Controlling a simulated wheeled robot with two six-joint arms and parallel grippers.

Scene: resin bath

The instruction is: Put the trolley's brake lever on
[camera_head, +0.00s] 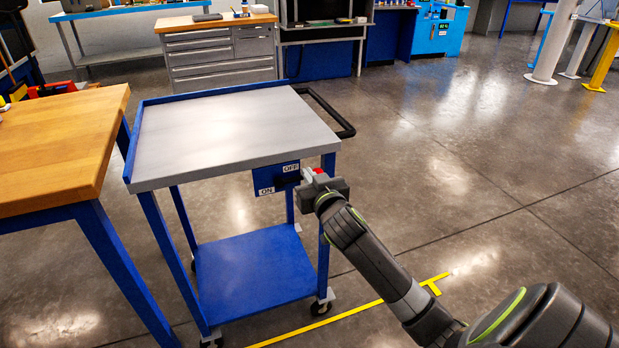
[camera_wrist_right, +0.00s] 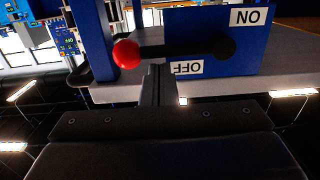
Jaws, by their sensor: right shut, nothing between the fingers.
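The trolley (camera_head: 215,128) has a grey top and blue frame. A blue brake plate (camera_head: 264,180) hangs at its near right corner, with OFF at upper right and ON at lower left. The brake lever is black with a red knob (camera_wrist_right: 126,53); in the wrist view, which is upside down, it lies level, its pivot on the plate and its knob beyond the plate's edge, beside OFF. My right gripper (camera_head: 310,181) is at the plate's right side. Its shut, empty fingers (camera_wrist_right: 157,80) reach the lever's shaft on the OFF side; contact is unclear. My left gripper is not in view.
A wooden-topped table (camera_head: 58,140) stands close on the trolley's left. The trolley's black push handle (camera_head: 330,112) sticks out at its back right. A drawer cabinet (camera_head: 218,55) stands behind. Floor to the right is clear, with yellow tape (camera_head: 350,312) in front.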

